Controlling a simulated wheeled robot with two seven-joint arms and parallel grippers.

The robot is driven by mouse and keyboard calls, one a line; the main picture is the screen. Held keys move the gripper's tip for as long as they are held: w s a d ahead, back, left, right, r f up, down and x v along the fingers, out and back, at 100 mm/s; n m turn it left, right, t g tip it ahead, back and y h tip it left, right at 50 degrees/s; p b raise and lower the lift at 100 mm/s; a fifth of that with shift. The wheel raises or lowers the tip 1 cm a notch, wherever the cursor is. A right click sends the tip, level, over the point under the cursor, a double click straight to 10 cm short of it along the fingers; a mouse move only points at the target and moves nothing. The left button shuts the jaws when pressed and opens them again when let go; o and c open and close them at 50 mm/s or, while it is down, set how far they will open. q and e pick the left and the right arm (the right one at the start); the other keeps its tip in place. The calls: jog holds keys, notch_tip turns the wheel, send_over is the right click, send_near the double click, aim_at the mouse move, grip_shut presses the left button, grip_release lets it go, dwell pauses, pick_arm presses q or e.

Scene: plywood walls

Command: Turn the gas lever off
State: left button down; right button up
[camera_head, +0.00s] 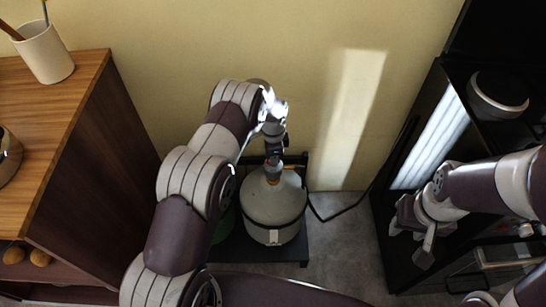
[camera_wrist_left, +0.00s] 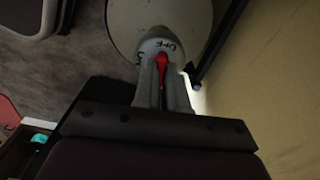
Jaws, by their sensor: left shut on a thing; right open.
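The gas cylinder (camera_head: 275,212) is pale grey and rounded. It stands upright on a low dark stand, and its top also shows in the left wrist view (camera_wrist_left: 121,20). The red gas lever (camera_wrist_left: 162,66) sits on a pale valve cap with dark lettering that reads OFF. My left gripper (camera_head: 273,174) reaches down onto the top of the cylinder. In the left wrist view its two fingers (camera_wrist_left: 163,82) are shut on the red lever, one on each side. The fingers hide part of the lever. My right gripper (camera_head: 413,232) is open and empty, apart from the cylinder at the right.
A wooden cabinet (camera_head: 60,120) with a cup (camera_head: 45,54) stands at the left. A black stove unit (camera_head: 385,240) with a pot (camera_head: 497,95) stands at the right. A dark hose (camera_head: 340,213) runs between cylinder and stove. The yellow wall is close behind.

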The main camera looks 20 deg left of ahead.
pick_arm(q)
jog(key=shift+m, duration=0.5)
dwell(0.3)
jog(key=c, duration=1.2)
grip_release()
notch_tip(320, 180, up, 13)
jog(key=shift+f+p, duration=0.15)
jog(key=shift+p, duration=0.35)
